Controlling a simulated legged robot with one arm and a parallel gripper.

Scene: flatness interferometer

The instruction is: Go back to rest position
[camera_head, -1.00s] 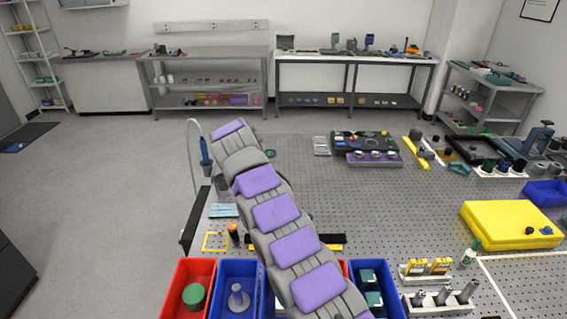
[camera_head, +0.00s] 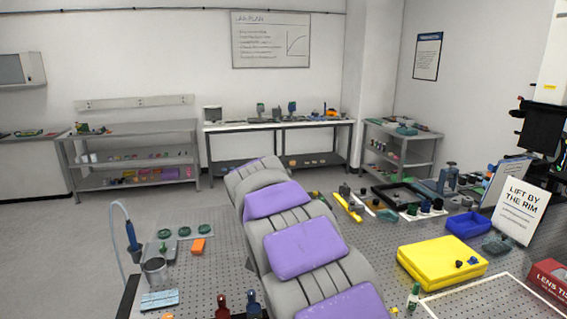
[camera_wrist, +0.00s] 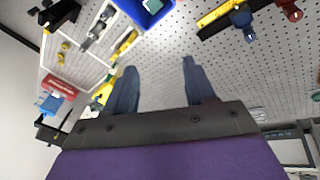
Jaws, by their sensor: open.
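My gripper (camera_wrist: 158,85) shows in the wrist view with its two blue-grey fingers spread apart. Nothing is between the fingers, only the perforated grey table top (camera_wrist: 215,60) beyond them. In the head view my grey and purple arm reaches from the bottom edge up over the table, and my gripper is hidden there behind the arm.
A yellow case (camera_head: 440,262), a blue tray (camera_head: 468,224), a sign (camera_head: 520,208) and a lens tissue box (camera_head: 553,283) stand on the right. A metal cup (camera_head: 155,272) and a blue cloth (camera_head: 159,299) are at left. Wall benches (camera_head: 140,150) stand behind.

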